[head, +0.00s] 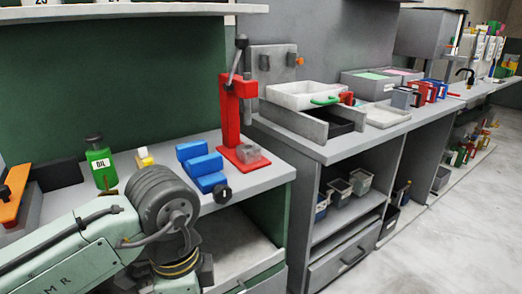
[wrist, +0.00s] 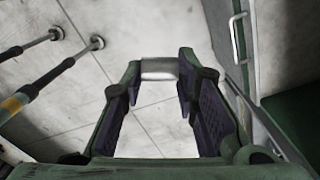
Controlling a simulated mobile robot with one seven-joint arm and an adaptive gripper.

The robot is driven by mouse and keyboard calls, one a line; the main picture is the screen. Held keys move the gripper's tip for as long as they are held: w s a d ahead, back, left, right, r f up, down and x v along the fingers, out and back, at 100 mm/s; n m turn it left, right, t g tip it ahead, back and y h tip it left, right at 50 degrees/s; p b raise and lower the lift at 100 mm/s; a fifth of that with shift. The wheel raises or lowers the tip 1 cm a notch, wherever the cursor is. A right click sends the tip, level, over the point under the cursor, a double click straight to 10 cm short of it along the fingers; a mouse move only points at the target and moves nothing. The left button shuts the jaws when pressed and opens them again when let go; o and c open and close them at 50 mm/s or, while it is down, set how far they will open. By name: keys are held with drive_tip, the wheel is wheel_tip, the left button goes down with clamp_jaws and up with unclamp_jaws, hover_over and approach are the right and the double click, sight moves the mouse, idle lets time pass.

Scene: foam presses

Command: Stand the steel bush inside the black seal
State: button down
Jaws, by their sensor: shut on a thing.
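My gripper (wrist: 160,75) shows in the wrist view, its two fingers closed on a short pale metal piece, the steel bush (wrist: 160,68). The bush sits crosswise between the fingertips, with open space behind it towards the palm. Pale floor shows beyond and below, so the gripper is clear of any worktop. In the head view my arm fills the lower left, and the gripper and bush are not visible. I cannot make out the black seal in either view.
The near bench carries a red press (head: 235,115), a blue vise (head: 200,165), a green oil can (head: 99,162) and an orange item (head: 14,193). A white tray (head: 304,95) stands on the farther bench. A cabinet handle (wrist: 238,38) and legs with round feet (wrist: 96,42) flank the gripper.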

drive_tip(key=w+d+f+n, duration=0.4)
drive_tip(key=w+f, duration=0.3)
drive_tip(key=f, duration=0.6)
drive_tip(key=w+d+f+n, duration=0.4)
drive_tip(key=w+f+n, duration=0.2)
drive_tip(key=f, duration=0.7)
drive_tip(key=w+d+f+n, duration=0.3)
drive_tip(key=w+f+n, duration=0.2)
drive_tip(key=f, duration=0.8)
drive_tip(key=w, duration=0.3)
drive_tip(key=shift+w+d+f+n, duration=0.4)
drive_tip(key=shift+s+a+f, duration=0.1)
drive_tip(key=shift+a, duration=0.05)
drive_tip(key=s+f, duration=0.4)
drive_tip(key=f, duration=0.1)
drive_tip(key=shift+s+f, duration=0.25)
drive_tip(key=shift+a, duration=0.15)
